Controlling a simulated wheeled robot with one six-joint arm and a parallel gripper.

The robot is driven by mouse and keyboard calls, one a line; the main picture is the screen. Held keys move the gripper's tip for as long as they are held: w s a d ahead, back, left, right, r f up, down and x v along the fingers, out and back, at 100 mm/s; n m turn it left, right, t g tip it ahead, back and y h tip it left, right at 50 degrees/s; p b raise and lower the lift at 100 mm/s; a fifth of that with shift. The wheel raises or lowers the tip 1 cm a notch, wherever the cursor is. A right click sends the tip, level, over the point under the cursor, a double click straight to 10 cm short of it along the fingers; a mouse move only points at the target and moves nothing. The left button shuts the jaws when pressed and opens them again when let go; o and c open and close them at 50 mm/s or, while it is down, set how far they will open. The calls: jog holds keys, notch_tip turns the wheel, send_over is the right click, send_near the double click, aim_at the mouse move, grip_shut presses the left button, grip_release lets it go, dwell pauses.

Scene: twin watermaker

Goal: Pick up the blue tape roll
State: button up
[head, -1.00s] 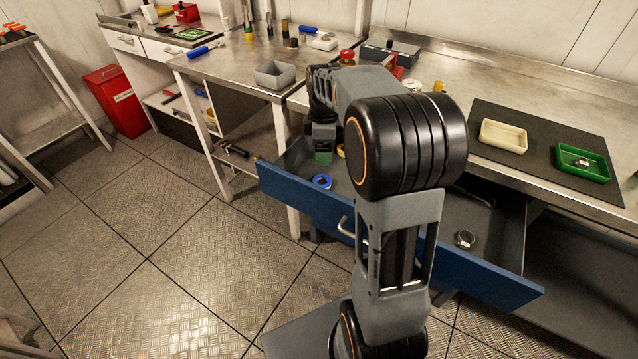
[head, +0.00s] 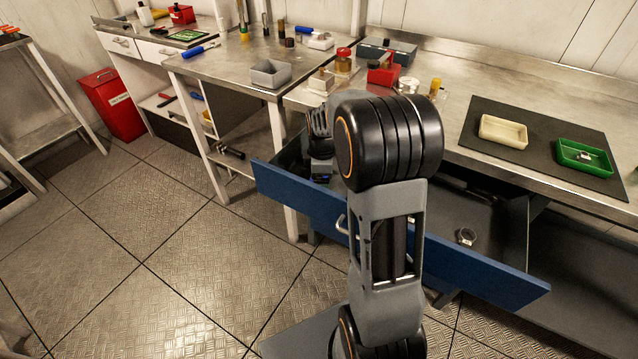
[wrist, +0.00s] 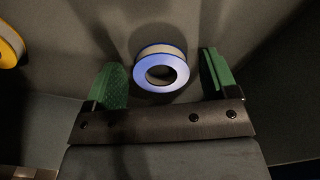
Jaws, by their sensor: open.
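The blue tape roll (wrist: 178,85) is a ring with blue flanges and a pale band, inside the open blue-fronted drawer (head: 390,240). My gripper is open and empty, reaching down into the drawer's left part. In the head view the roll is mostly hidden by my gripper and the drawer front; only a small bit of blue shows there (head: 325,179).
A yellow roll (wrist: 8,45) lies to the left in the wrist view. A small round metal object (head: 466,237) lies in the drawer's right part. The drawer walls stand close around my gripper. The bench above holds a cream tray (head: 503,132) and a green tray (head: 584,157).

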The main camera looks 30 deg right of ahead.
jog(key=shift+f, duration=0.1)
jog(key=c, duration=1)
